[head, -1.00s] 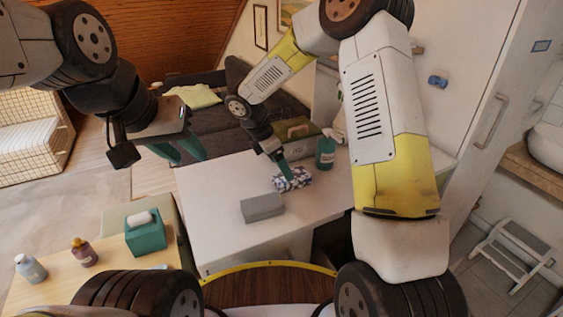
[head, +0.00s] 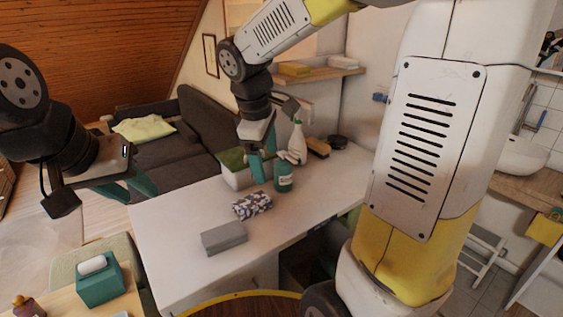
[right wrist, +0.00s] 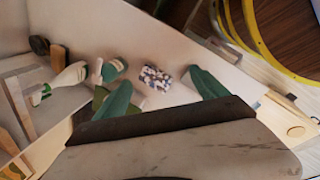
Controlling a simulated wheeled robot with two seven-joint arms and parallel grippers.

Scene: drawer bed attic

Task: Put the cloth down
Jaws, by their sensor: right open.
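The cloth (head: 252,205), a folded dark-and-white patterned bundle, lies on the white table behind a grey block. In the right wrist view the cloth (right wrist: 156,77) shows between and beyond my two spread teal fingers. My right gripper (head: 262,162) is open and empty, raised above the table and apart from the cloth. It also shows in the right wrist view (right wrist: 160,84). My left gripper (head: 128,189) hangs at the left, off the table's left edge, with its teal fingers apart and nothing between them.
The grey block (head: 224,238) is in front of the cloth. A green bottle (head: 284,177), a white spray bottle (head: 298,142), a brush (head: 318,147) and a green-topped box (head: 235,172) stand behind it. A teal tissue box (head: 100,281) is at lower left. The table's left part is clear.

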